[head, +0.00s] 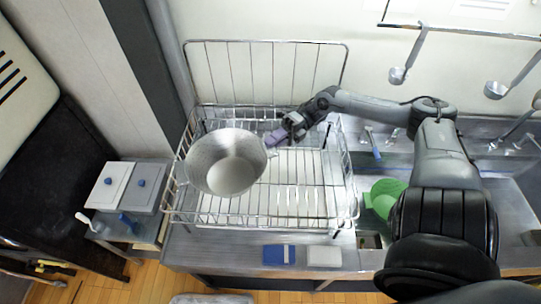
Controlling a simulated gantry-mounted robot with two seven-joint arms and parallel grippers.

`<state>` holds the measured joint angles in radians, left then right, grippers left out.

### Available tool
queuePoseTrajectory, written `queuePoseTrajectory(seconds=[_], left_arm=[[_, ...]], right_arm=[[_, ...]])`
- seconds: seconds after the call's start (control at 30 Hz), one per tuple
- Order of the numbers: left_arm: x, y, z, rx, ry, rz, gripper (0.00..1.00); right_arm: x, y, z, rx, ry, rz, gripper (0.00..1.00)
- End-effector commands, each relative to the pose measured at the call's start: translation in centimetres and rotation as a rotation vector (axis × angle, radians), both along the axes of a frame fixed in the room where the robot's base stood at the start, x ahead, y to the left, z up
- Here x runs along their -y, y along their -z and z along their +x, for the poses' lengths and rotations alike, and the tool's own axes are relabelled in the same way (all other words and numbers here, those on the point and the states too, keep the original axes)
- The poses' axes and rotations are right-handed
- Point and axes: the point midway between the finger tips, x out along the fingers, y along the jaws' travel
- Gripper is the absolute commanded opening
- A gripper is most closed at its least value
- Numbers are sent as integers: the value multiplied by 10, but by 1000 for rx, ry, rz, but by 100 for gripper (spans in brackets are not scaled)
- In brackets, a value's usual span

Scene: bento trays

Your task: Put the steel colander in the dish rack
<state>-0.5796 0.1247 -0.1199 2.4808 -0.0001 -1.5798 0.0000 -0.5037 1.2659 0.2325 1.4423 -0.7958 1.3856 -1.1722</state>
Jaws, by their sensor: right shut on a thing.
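The steel colander (226,163) is a round silver bowl at the left part of the dish rack, its opening facing up toward the camera. The dish rack (318,207) is a wire basket on the steel counter with a tall wire back. My right gripper (275,139) is at the colander's right rim and is shut on it. The colander is within the rack's outline; I cannot tell whether it rests on the rack's wires or hangs just above them. My left gripper is not in view.
A green bowl (385,196) sits in the sink area right of the rack. A blue sponge (279,254) and a pale block (324,256) lie on the counter's front edge. Ladles (398,75) hang on the wall rail. Lidded containers (109,186) stand at left. The rack's right half is empty.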

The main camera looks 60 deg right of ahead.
Motion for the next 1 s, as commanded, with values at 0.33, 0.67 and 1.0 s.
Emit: queuePoseTrajectory(seconds=[0.33,0.67,1.0], left_arm=[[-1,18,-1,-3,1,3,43],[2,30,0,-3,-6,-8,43],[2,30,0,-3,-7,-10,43]], right_arm=[[0,32,1,2,-1,0,0],[0,57,1,4,-2,-1,0],[0,58,0,0,-1,-1,38]])
